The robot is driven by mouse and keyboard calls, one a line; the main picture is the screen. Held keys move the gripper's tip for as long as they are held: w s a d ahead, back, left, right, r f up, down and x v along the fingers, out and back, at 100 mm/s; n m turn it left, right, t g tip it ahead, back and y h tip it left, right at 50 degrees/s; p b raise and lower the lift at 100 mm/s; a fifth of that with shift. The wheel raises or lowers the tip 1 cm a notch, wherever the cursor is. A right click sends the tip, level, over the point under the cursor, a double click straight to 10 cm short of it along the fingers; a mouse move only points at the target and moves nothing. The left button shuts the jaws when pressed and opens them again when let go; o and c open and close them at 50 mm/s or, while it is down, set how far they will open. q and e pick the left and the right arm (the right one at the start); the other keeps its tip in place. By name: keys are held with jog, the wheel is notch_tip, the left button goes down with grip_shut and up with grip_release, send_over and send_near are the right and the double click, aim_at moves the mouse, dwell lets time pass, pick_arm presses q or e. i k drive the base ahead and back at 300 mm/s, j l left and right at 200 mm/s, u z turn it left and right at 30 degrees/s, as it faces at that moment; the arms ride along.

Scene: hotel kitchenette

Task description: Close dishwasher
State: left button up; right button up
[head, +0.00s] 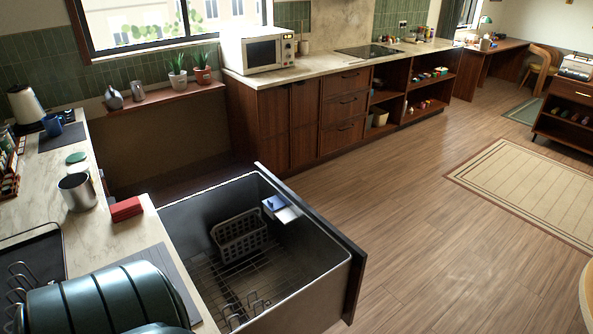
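The dishwasher (312,272) is a drawer type and stands pulled open, out to the right from under the left counter. Its dark front panel (356,262) faces the open floor. Inside the grey tub are a wire rack (228,284), a grey cutlery basket (240,236) and a small blue and white piece (278,207) at the far wall. Neither of my grippers shows in the head view, so their state and distance from the dishwasher cannot be seen.
The left counter (105,236) holds a metal canister (77,191), a red block (126,209) and dark green ridged ware (110,302) near the tub. Wooden floor (430,255) is clear right of the panel. Cabinets (290,120) with a microwave (262,50) stand behind.

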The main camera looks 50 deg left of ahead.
aim_at(309, 275)
jog(key=u, duration=1.2)
jog(key=i+l+u, duration=0.2)
jog(key=u, duration=0.2)
jog(key=i+l+u, duration=0.15)
jog(key=u, duration=0.25)
jog(key=i+l+u, duration=0.1)
jog(key=l+u, duration=0.5)
jog(key=u, duration=0.2)
jog(key=i+l+u, duration=0.1)
jog(key=l+u, duration=0.15)
jog(key=l, duration=0.85)
jog(key=l+u, duration=0.25)
jog(key=l, duration=1.4)
